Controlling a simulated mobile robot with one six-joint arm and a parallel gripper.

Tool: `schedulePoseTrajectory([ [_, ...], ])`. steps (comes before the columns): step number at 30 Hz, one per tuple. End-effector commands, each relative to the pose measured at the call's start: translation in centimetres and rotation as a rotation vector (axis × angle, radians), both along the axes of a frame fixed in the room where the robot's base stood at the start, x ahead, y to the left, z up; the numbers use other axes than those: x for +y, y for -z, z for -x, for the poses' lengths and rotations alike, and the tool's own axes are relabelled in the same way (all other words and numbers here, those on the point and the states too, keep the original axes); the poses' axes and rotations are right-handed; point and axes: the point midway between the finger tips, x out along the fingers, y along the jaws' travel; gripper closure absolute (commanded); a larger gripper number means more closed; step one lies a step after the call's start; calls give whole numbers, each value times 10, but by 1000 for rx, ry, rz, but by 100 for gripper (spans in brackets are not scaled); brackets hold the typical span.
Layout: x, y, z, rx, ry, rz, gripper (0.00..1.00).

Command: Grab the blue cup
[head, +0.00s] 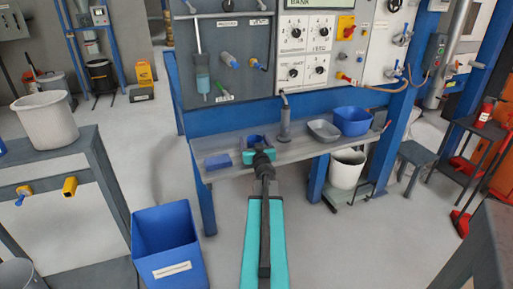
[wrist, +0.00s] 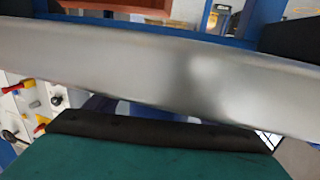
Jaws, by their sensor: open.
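A small blue container (head: 254,141), which looks like the blue cup, stands on the grey shelf (head: 295,151) below the control panel. My gripper (head: 262,152) is right in front of it in the head view and hides its lower part. My gripper is open, and nothing shows held in it. I cannot tell whether the jaws touch the container or are around it. The wrist view shows a blurred grey metal surface (wrist: 190,80) close up, and no cup is recognisable there.
A grey pipe (head: 285,122), a grey bowl (head: 323,130) and a larger blue tub (head: 352,121) stand to the right. A blue bin (head: 168,245) is on the floor. A white bucket (head: 346,169) sits below the shelf.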

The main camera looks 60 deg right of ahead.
Motion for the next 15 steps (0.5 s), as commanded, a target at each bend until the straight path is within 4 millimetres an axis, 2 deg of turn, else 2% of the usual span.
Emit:
schedulePoseTrajectory([
  [4,0,0,0,0,0,0,25],
  [12,0,0,0,0,0,0,69],
  [15,0,0,0,0,0,0,69],
])
